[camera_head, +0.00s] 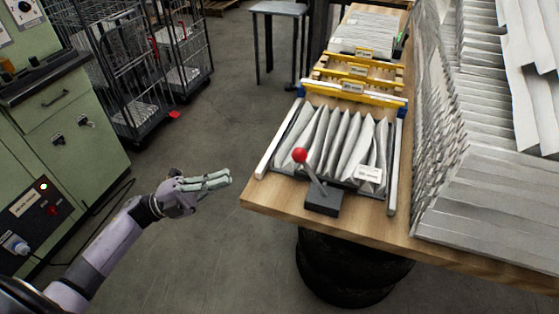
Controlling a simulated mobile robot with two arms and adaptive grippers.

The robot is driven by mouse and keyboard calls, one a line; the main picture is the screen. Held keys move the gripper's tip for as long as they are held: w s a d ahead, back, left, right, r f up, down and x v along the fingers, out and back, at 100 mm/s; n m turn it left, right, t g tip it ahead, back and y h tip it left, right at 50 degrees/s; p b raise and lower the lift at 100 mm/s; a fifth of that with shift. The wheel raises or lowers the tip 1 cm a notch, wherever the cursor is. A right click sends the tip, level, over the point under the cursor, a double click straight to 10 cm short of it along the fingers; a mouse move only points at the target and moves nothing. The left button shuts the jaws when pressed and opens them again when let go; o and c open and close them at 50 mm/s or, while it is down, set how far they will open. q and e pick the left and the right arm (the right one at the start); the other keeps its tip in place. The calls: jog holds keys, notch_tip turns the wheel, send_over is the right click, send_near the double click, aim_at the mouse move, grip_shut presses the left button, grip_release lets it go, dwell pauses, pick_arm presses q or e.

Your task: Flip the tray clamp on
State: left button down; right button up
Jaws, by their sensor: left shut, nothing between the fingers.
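The tray clamp (323,199) is a dark block with a tilted metal lever and a red ball knob (300,155). It sits at the near end of a tray (267,141) on the wooden table. The lever leans up and to the left. The tray holds a row of pleated grey filters (335,140). My left gripper (228,179) is shut and empty, left of the table's edge and apart from the clamp. It is lower left of the red knob in the picture. My right gripper is not in view.
The wooden table (268,194) has yellow racks (362,70) farther back and large pleated sheets (490,200) along its right. A green cabinet (70,165) with switches stands at left. Wire carts (120,70) and a stool (278,10) stand behind. The floor between is clear.

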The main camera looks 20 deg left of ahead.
pick_arm(q)
jog(key=shift+s+r+m+g+h, duration=0.2)
jog(key=shift+s+m+g+h, duration=0.05)
jog(key=shift+m+g+h, duration=0.05)
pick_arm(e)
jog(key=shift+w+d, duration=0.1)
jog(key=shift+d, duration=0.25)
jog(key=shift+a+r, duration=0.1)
pick_arm(q)
jog(key=p, duration=0.7)
send_near(311, 175)
notch_tip(311, 175, up, 7)
jog(key=w+d, duration=0.1)
jog(key=w, duration=0.2)
jog(key=shift+d, duration=0.3)
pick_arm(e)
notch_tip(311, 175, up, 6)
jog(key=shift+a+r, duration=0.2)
pick_arm(q)
jog(key=shift+f, duration=0.1)
